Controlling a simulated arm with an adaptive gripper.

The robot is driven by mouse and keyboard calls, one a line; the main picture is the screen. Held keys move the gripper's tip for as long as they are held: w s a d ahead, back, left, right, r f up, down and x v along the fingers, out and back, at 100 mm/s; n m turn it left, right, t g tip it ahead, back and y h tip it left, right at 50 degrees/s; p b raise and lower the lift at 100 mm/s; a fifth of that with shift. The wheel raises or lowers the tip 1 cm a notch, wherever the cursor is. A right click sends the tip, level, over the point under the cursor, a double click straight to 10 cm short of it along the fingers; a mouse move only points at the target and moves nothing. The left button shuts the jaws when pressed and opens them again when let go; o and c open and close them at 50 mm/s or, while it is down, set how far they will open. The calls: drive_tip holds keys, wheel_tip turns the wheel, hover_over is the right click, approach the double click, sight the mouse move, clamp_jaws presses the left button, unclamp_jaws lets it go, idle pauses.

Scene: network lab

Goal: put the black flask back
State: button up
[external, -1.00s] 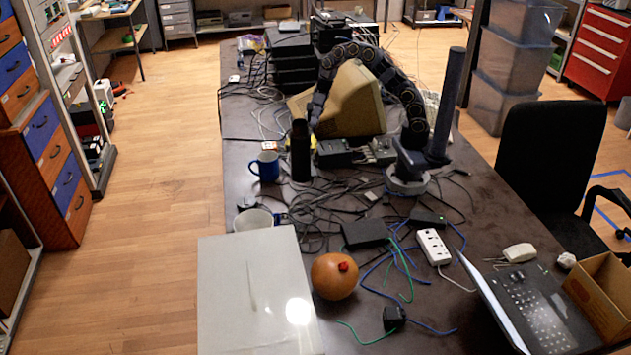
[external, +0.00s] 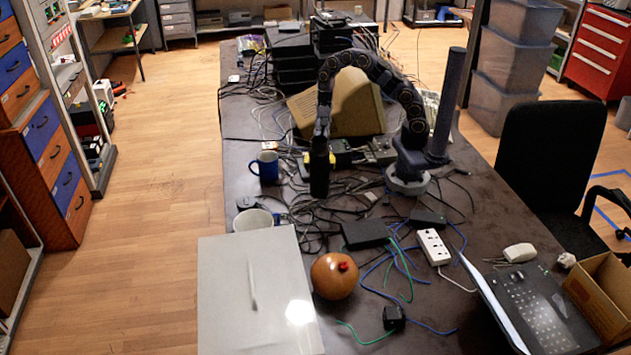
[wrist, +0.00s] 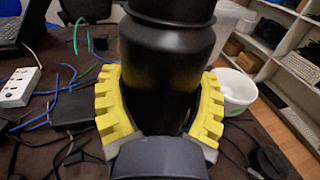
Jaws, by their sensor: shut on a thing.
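The black flask (external: 319,176) is a dark upright cylinder in the external view, near the middle of the cluttered table. In the wrist view the flask (wrist: 168,75) fills the middle of the picture, between yellow ridged finger pads. My gripper (external: 319,150) is shut on the flask, with a pad on each side of it in the wrist view (wrist: 165,115). The flask stands to the right of the blue mug (external: 265,166). I cannot tell whether its base touches the table or hangs slightly above the cables.
A white bowl (external: 253,220), a grey panel (external: 230,290), an orange round object (external: 334,276) and a black box (external: 364,234) lie nearer the camera. Loose cables cover the tabletop around the flask. A beige monitor (external: 350,105) stands behind. A white power strip (external: 433,247) is at right.

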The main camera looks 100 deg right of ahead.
sight(319, 186)
drive_tip(key=shift+f, duration=4.3)
drive_tip(key=o, duration=1.2)
drive_tip(key=shift+f, duration=0.15)
drive_tip(key=shift+c, duration=0.2)
